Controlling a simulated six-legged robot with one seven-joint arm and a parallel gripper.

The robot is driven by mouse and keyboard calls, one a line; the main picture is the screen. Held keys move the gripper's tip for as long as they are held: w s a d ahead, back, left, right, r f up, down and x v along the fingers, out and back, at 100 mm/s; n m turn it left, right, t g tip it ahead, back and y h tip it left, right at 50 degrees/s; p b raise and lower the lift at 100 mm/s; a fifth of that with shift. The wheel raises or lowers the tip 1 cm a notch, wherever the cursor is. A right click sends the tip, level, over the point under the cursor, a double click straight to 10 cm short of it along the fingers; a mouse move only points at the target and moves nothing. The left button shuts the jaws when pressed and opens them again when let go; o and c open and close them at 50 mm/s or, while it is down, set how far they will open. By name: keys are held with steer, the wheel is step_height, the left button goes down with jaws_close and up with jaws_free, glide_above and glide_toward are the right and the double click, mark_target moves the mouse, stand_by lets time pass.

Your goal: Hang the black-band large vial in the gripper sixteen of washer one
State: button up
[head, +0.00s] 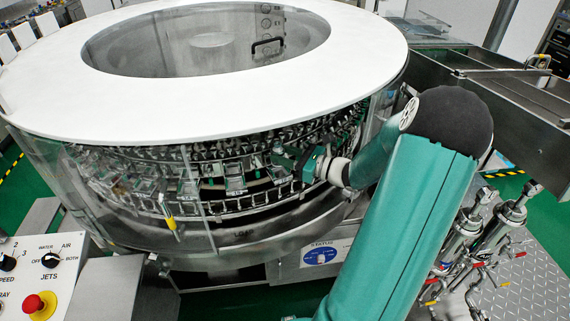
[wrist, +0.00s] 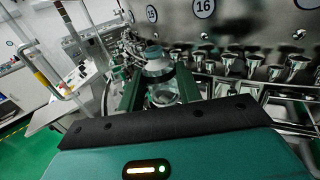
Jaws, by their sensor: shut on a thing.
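My gripper (wrist: 158,88) is shut on a clear glass vial (wrist: 163,97) with a dark band and a paler end, held between the two green fingers in the wrist view. In the head view my gripper (head: 290,160) reaches into the washer's (head: 205,120) open front at the ring of holders, and the vial is too small to make out there. In the wrist view the number 16 plate (wrist: 203,7) is up and to the right of the vial, with the number 15 plate (wrist: 151,13) left of it. Whether the vial touches a holder cannot be told.
A row of metal cups (wrist: 229,61) and rails runs right of the vial in the wrist view. Clear guard panels (head: 130,185) flank the opening on the left. A control panel (head: 35,275) stands front left, and metal valves (head: 480,225) stand at right.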

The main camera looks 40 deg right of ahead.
mark_target(285, 176)
steer(key=shift+w+d+f, duration=0.25)
steer(key=shift+d+f, duration=0.05)
steer(key=shift+f, duration=0.2)
steer(key=shift+w+d+f, duration=0.25)
steer(key=shift+d+f, duration=0.05)
steer(key=shift+f, duration=1.65)
steer(key=shift+f, duration=0.15)
steer(key=o, duration=0.7)
steer(key=shift+o, duration=0.2)
